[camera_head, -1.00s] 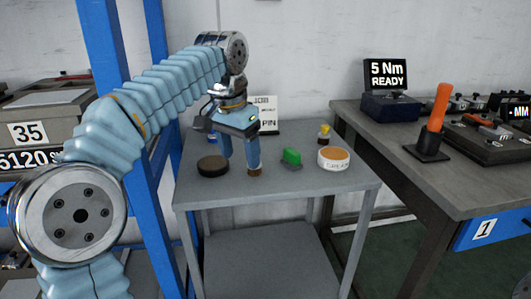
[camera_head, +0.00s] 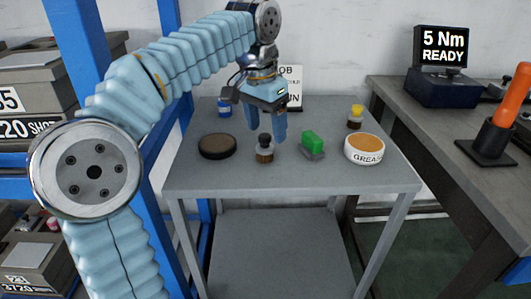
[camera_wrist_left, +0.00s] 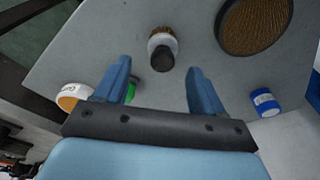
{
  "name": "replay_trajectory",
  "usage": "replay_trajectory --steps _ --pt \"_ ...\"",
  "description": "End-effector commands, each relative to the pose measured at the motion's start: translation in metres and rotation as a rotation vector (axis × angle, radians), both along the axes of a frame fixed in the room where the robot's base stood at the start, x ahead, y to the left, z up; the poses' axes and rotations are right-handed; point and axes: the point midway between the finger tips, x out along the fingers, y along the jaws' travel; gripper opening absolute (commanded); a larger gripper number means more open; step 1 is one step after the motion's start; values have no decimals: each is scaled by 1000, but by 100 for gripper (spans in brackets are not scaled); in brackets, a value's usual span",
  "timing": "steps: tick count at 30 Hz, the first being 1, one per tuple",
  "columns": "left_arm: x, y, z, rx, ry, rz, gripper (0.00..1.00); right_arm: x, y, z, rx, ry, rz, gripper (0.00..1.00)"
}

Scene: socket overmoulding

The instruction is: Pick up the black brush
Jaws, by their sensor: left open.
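The black brush (camera_head: 264,147) stands upright on the grey table, with a black knob on top, a pale collar and brown bristles below. In the left wrist view it (camera_wrist_left: 162,50) shows beyond the fingertips, roughly centred between them. My left gripper (camera_head: 266,128) is open and empty, with its blue fingers pointing down close behind and above the brush in the head view. In the left wrist view both fingers (camera_wrist_left: 159,68) are spread wide and nothing is between them. I cannot tell the exact height gap. My right gripper is not in view.
A round brown-topped pad (camera_head: 217,146) lies left of the brush. A green brush (camera_head: 312,143) and a grease tin (camera_head: 364,150) stand to its right. The table's front strip is clear.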

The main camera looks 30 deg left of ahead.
Motion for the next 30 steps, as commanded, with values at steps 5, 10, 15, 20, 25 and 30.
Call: replay_trajectory --steps 5,10,15,20,25,30 --pt "-1 1 -22 0 2 0 69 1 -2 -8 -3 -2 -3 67" --pt "1 2 -48 0 1 0 69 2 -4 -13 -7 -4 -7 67" --pt "2 1 -55 0 -1 0 69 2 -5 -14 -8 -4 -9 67" --pt "2 1 -54 0 -1 0 68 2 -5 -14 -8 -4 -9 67" --pt "2 1 -54 0 -1 0 42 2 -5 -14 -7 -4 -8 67" --pt "2 1 -54 0 0 0 16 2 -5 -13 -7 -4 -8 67"
